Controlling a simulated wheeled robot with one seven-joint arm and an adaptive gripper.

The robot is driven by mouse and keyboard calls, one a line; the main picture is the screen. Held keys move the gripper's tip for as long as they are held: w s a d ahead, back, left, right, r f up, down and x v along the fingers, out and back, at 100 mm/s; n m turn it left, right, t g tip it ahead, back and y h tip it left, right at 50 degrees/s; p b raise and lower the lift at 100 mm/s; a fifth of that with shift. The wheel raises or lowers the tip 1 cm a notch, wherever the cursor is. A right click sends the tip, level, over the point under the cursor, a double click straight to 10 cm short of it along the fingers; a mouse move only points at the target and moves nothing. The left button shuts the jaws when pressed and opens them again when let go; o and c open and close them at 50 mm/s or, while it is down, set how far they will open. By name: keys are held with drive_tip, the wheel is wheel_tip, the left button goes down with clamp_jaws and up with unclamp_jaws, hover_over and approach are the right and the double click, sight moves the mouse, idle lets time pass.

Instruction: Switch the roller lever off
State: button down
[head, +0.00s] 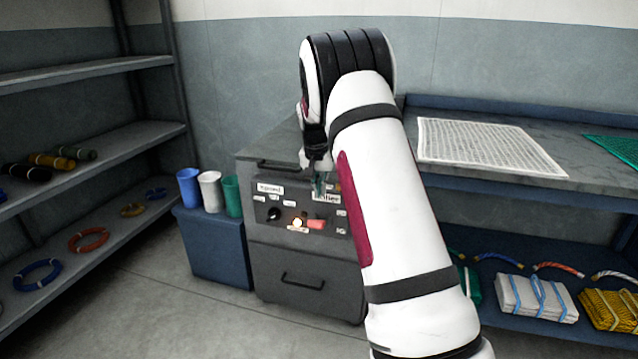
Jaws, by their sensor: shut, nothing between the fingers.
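A control panel (267,200) is on the upper front of the grey cabinet, with small white labels. It carries a black knob (273,214), a small pale button (297,222) and a red part (317,224). My gripper (319,192) is shut, fingers pointing down, in front of the panel's upper right part beside a partly covered label. The roller lever cannot be made out clearly; my gripper and arm cover that part of the panel. I cannot tell whether the fingers touch anything there.
A lower drawer (303,281) with a handle is below the panel. A blue box (213,248) with blue, white and green cups stands left of the cabinet. Shelves (95,140) with coiled rings stand left. A bench (562,180) with netting is right. Floor in front is clear.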

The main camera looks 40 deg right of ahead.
sight(318, 224)
drive_tip(key=b+x, duration=0.1)
drive_tip(key=x, duration=0.2)
drive_tip(key=shift+f, duration=0.35)
drive_tip(key=shift+s+a+f+b, duration=0.2)
drive_tip(key=shift+a+f+b, duration=0.1)
drive_tip(key=shift+f, duration=0.2)
drive_tip(key=shift+s+a+f+b, duration=0.2)
drive_tip(key=shift+a+f, duration=0.1)
drive_tip(key=shift+f, duration=0.15)
drive_tip(key=shift+s+a+f, duration=0.2)
drive_tip(key=shift+f, duration=0.25)
drive_tip(key=shift+b, duration=0.3)
